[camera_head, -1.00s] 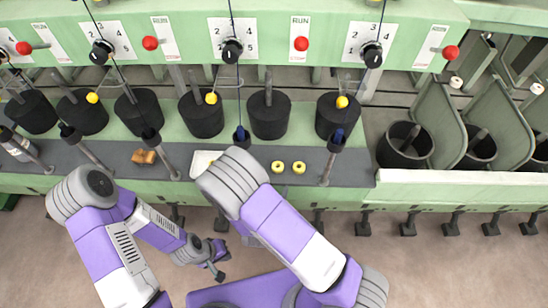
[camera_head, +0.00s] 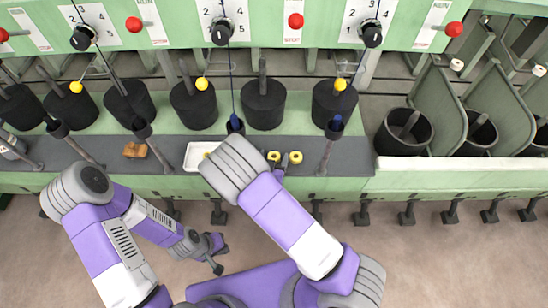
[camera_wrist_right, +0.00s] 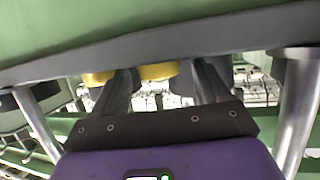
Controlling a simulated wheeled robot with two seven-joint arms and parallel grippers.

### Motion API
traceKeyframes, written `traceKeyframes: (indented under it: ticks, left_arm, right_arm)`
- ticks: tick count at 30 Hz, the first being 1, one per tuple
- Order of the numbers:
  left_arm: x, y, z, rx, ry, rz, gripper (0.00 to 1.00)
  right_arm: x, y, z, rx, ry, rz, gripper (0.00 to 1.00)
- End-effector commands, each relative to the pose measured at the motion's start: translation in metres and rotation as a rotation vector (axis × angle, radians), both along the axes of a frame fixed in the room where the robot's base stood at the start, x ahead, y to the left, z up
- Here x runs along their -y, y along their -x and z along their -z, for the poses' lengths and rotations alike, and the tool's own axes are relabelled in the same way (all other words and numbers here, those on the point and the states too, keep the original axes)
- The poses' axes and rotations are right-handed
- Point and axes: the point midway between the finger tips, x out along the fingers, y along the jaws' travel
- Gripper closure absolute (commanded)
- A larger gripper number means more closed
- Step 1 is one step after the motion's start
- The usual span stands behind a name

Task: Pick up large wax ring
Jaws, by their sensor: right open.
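Two yellow rings lie side by side on the grey ledge in the head view, a left one (camera_head: 273,156) and a right one (camera_head: 296,157). They look close in size, so I cannot tell which is the large wax ring. My right gripper (camera_head: 284,163) is at the ledge's front edge, close to both rings. In the right wrist view its fingers (camera_wrist_right: 165,85) are apart. One yellow piece (camera_wrist_right: 158,72) shows between them and another (camera_wrist_right: 98,78) beside the left finger; contact is unclear. My left gripper (camera_head: 217,256) hangs low over the floor; its jaw gap is unclear.
A white tray (camera_head: 190,160) and an orange-brown block (camera_head: 135,150) are on the ledge left of the rings. Metal posts (camera_head: 325,155) rise from the ledge, with black cylinders (camera_head: 264,108) behind. A white-topped green rail (camera_head: 450,163) runs right.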

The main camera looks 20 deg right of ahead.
Motion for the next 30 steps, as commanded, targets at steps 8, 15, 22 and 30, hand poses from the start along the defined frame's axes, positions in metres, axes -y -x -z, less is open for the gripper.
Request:
traceKeyframes:
  ticks: [8, 15, 22, 30]
  left_arm:
    - [0.0, 0.0, 0.0, 0.0, 0.0, 0.0, 1.0]
    - [0.0, 0.0, 0.0, 0.0, 0.0, 0.0, 1.0]
    - [0.0, 0.0, -0.003, 0.0, 0.0, 0.0, 1.0]
    - [0.0, 0.0, -0.027, 0.0, 0.0, 0.0, 1.0]
  right_arm:
    - [0.0, 0.0, 0.0, 0.0, 0.0, 0.0, 0.57]
    - [0.0, 0.0, 0.0, 0.0, 0.0, 0.0, 0.84]
    - [0.0, 0.0, -0.007, 0.0, -0.001, 0.0, 0.84]
    - [-0.001, 0.0, -0.059, 0.003, -0.004, 0.001, 0.84]
